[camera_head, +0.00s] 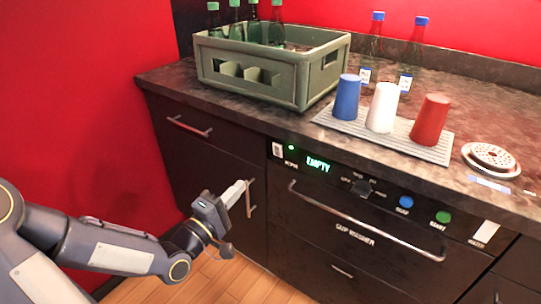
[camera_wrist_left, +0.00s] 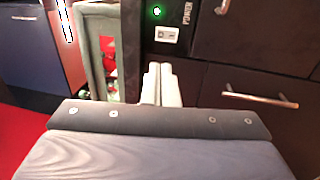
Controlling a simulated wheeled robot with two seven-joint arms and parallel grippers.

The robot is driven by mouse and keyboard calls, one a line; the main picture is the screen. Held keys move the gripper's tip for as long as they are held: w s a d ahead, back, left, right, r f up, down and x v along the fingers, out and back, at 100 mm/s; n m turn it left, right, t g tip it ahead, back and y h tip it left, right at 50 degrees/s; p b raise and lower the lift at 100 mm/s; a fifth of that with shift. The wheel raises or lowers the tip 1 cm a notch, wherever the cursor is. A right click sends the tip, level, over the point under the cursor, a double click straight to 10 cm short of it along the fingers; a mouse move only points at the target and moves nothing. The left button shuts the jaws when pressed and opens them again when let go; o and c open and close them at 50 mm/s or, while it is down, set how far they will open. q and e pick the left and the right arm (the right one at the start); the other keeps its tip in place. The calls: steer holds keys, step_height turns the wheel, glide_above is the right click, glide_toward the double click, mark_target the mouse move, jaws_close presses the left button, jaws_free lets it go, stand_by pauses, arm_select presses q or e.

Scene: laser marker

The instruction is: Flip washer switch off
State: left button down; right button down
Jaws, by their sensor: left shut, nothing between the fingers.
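The cup washer (camera_head: 352,225) is a black front panel under the counter, with a long bar handle and a green display reading EMPTY. Its white power switch (camera_head: 277,150) sits at the panel's upper left, next to a lit green light (camera_head: 291,147). In the left wrist view the switch (camera_wrist_left: 166,34) and the lit light (camera_wrist_left: 156,11) are beyond the fingertips, beside the word POWER. My left gripper (camera_head: 244,186) is shut and empty, below and left of the switch, apart from it in the head view. The switch's exact tilt is too small to tell. My right gripper is not in view.
A cabinet door handle (camera_head: 250,198) is close by my left fingertips. On the counter (camera_head: 185,75) are a green bottle crate (camera_head: 250,75), a grey mat (camera_head: 340,124) with blue, white and red cups, and two clear bottles. Blue (camera_head: 406,201) and green (camera_head: 443,217) buttons are on the panel.

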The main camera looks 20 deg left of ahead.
mark_target(276, 148)
arm_select(q)
steer(key=shift+w, duration=0.1)
steer(key=b+x, duration=0.2)
steer(key=x, duration=1.1)
steer(key=shift+w+d, duration=0.15)
steer(key=shift+w, duration=0.2)
